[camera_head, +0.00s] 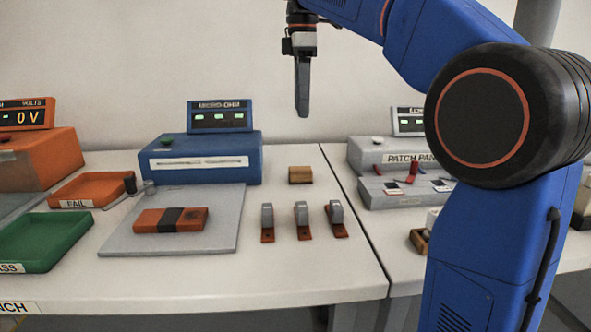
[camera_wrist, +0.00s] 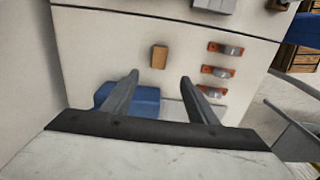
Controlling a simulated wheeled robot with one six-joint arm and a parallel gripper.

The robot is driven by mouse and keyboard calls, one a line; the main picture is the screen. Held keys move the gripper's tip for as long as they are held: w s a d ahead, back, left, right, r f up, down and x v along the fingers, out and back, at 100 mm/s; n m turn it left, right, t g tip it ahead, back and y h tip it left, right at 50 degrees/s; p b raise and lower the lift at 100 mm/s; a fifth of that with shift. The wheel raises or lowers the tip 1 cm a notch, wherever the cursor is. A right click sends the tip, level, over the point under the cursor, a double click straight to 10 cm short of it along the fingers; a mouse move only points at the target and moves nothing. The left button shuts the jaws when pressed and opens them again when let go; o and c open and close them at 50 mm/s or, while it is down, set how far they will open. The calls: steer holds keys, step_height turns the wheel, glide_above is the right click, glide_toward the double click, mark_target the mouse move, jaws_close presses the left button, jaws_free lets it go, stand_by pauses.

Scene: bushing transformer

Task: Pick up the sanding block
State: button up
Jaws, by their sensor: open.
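The sanding block, a small tan block with a darker brown lower part (camera_head: 300,175), sits on the white bench to the right of the blue micro-ohm meter. It also shows in the wrist view (camera_wrist: 159,57), just beyond the fingertips and between their lines. My gripper (camera_head: 302,112) hangs pointing down, well above the bench near the back wall, seen edge-on. In the wrist view my gripper (camera_wrist: 160,77) has its two fingers wide apart with nothing between them. It is apart from the block.
Several grey clips on red-brown bases (camera_head: 302,220) stand in front of the block. The blue micro-ohm meter (camera_head: 205,160) is left of it. A grey mat (camera_head: 120,240) bears an orange-and-black piece (camera_head: 171,219). A grey patch panel (camera_head: 405,180) stands across the bench seam.

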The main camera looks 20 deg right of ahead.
glide_above(300, 169)
step_height(300, 169, down, 11)
steer(key=shift+s+d+f, duration=0.1)
steer(key=shift+f, duration=2.95)
steer(key=c, duration=1.2)
